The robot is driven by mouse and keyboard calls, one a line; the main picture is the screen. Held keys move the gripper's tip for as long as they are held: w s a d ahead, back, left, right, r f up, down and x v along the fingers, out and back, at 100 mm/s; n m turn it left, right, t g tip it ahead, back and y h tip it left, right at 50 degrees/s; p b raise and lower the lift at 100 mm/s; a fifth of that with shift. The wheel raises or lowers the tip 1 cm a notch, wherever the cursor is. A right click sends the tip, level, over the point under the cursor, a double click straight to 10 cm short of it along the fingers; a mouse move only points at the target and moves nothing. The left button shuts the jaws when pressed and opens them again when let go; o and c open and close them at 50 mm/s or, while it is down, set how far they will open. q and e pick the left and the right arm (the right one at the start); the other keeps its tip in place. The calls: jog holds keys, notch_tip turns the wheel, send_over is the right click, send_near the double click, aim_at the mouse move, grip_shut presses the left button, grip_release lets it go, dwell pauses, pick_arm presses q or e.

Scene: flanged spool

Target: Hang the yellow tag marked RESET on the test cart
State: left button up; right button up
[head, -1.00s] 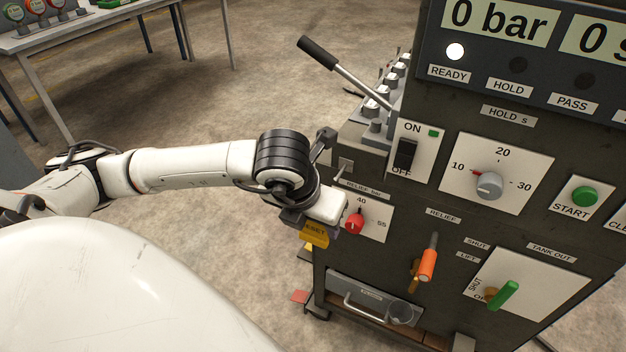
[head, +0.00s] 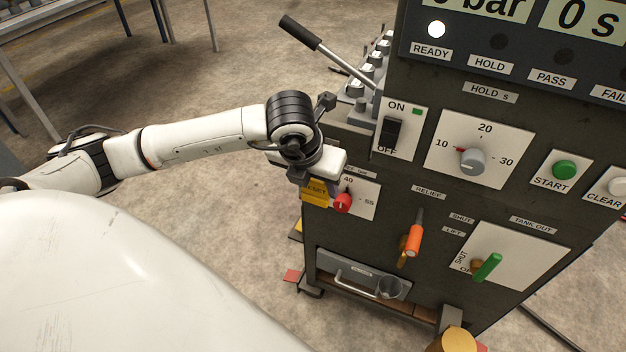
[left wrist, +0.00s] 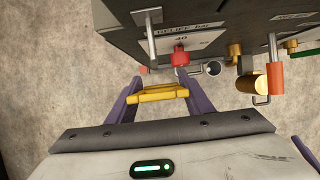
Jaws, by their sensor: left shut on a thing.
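The yellow tag marked RESET (head: 316,190) hangs from my left gripper (head: 312,176), just left of the red relief knob (head: 343,203) on the test cart (head: 372,235). In the left wrist view the purple fingers (left wrist: 160,95) are shut on the tag (left wrist: 158,93), seen nearly edge-on. A metal peg (left wrist: 150,35) sticks out from the cart face beyond the tag, left of the red knob (left wrist: 180,56). The tag appears apart from the peg there. In the head view my gripper hides the peg.
An orange-handled lever (head: 414,240) and a green-handled valve (head: 488,268) stick out right of the knob. A long black-gripped lever (head: 300,33) rises at the cart's upper left. Open floor lies left of the cart.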

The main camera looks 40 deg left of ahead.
pick_arm(q)
jog(key=w, duration=0.1)
jog(key=w+b, duration=0.1)
jog(key=w, duration=0.1)
jog(key=w+a+f, duration=0.1)
jog(key=shift+w+a+b, duration=0.1)
jog(key=shift+w+b, duration=0.2)
jog(key=shift+w, duration=0.1)
jog(key=shift+r, duration=0.1)
dwell(0.7)
jog(key=o, duration=1.1)
jog(key=v, duration=1)
